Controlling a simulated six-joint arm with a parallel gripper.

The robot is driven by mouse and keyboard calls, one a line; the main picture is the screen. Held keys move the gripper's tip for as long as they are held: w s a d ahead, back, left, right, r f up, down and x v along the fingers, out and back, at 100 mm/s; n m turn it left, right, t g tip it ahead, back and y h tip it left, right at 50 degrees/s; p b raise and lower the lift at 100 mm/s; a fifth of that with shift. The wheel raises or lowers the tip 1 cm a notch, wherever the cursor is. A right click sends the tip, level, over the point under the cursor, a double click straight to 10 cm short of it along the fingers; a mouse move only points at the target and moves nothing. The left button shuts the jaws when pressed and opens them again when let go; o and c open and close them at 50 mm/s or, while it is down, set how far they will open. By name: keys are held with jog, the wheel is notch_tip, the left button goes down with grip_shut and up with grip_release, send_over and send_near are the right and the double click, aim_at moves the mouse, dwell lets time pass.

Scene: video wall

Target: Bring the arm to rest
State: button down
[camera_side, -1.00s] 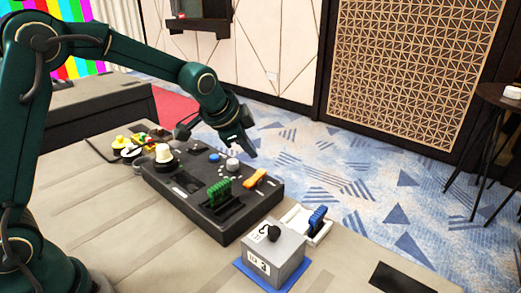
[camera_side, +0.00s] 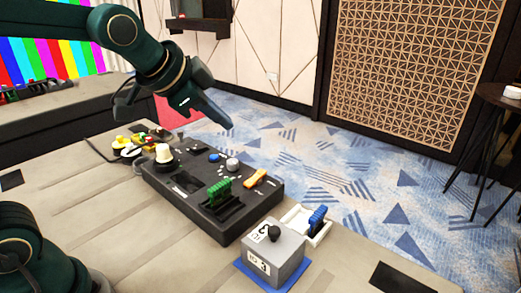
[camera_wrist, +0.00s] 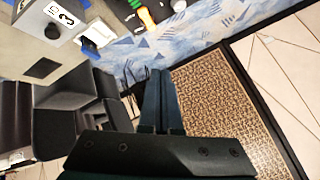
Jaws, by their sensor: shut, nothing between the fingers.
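My gripper (camera_side: 229,124) is shut and empty, held in the air above and behind the far edge of the black control panel (camera_side: 230,227). Its two fingers lie together in the wrist view (camera_wrist: 160,100), pointing out over the carpet and the lattice wall panel. My arm reaches in from the upper left in the side view. Nothing touches the gripper.
The panel carries a green connector (camera_side: 219,190), an orange handle (camera_side: 255,178) and a cream knob (camera_side: 163,153). A grey box (camera_side: 270,258) with a black knob sits on a blue mat. A white tray (camera_side: 322,233) holds a blue connector (camera_side: 317,219). A dark table (camera_side: 495,97) stands right.

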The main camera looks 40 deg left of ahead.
jog(key=s+f+n+g, duration=0.1)
jog(key=s+f+n, duration=0.2)
jog(key=s, duration=0.5)
jog(key=s+d+f+n+g, duration=0.1)
jog(key=s+f+n+g, duration=0.1)
jog(key=s, duration=0.7)
jog(key=shift+d+f+n+h, duration=0.3)
jog(key=shift+f+n, duration=0.4)
jog(key=shift+f, duration=0.2)
